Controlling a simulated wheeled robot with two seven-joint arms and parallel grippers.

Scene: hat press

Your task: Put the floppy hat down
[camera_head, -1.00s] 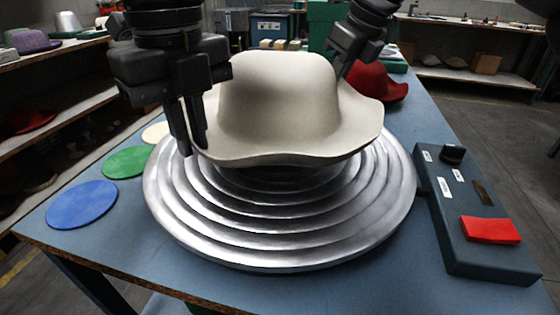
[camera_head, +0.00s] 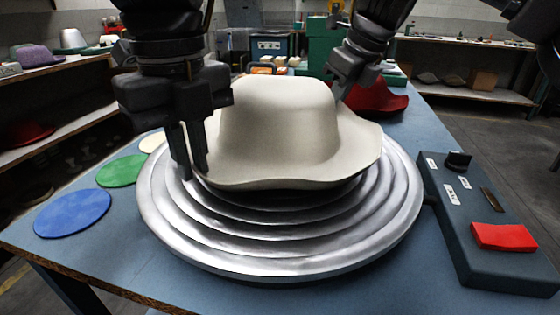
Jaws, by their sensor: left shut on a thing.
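The cream floppy hat (camera_head: 275,125) is upright, crown up, over the stepped round metal plate (camera_head: 285,255). My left gripper (camera_head: 187,165) is shut on the left side of its brim. My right gripper (camera_head: 343,88) is at the hat's far right side, by the brim; its fingertips are mostly hidden, so I cannot tell whether it is open or shut. The brim hides the plate's centre, and I cannot tell whether the hat touches the plate.
Blue (camera_head: 73,213), green (camera_head: 122,171) and cream (camera_head: 152,142) discs lie on the blue table at left. A control box with a red pad (camera_head: 504,237) stands at right. A red hat (camera_head: 378,98) lies behind the cream hat.

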